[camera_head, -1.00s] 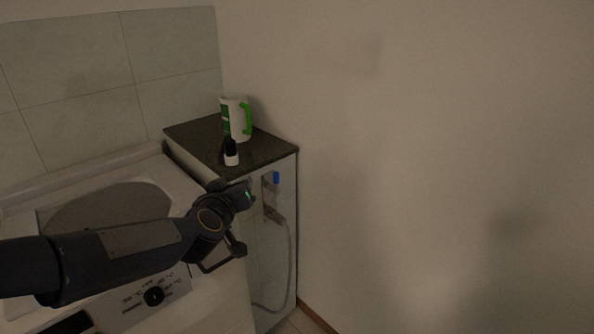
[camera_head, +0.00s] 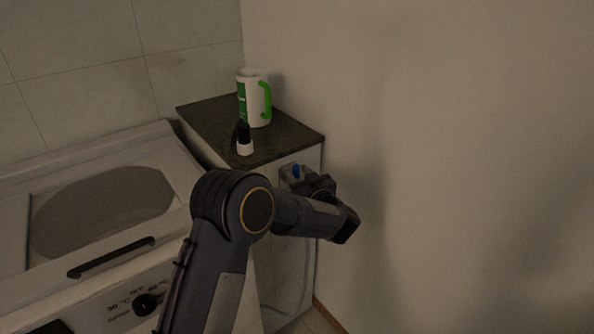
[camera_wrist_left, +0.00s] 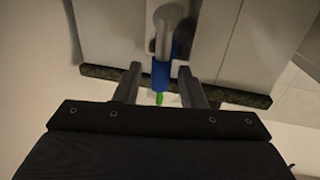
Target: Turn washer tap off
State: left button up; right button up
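In the left wrist view the blue handle (camera_wrist_left: 160,74) and the grey metal tap body (camera_wrist_left: 165,30) appear between the two fingers of my left gripper (camera_wrist_left: 160,80). The fingers are apart, with a gap visible on each side of the handle. I cannot tell whether the fingertips reach past it. My left arm hides the lower tap and part of the hose. My right gripper is not in view.
A white and green detergent jug (camera_head: 254,98) and a small white bottle with a black top (camera_head: 244,139) stand on the dark counter (camera_head: 205,118). The white washer (camera_head: 190,190) stands at left. A bare wall (camera_head: 460,150) is close on the right.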

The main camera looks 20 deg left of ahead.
pick_arm(q)
jog(key=shift+x, duration=0.95)
grip_shut()
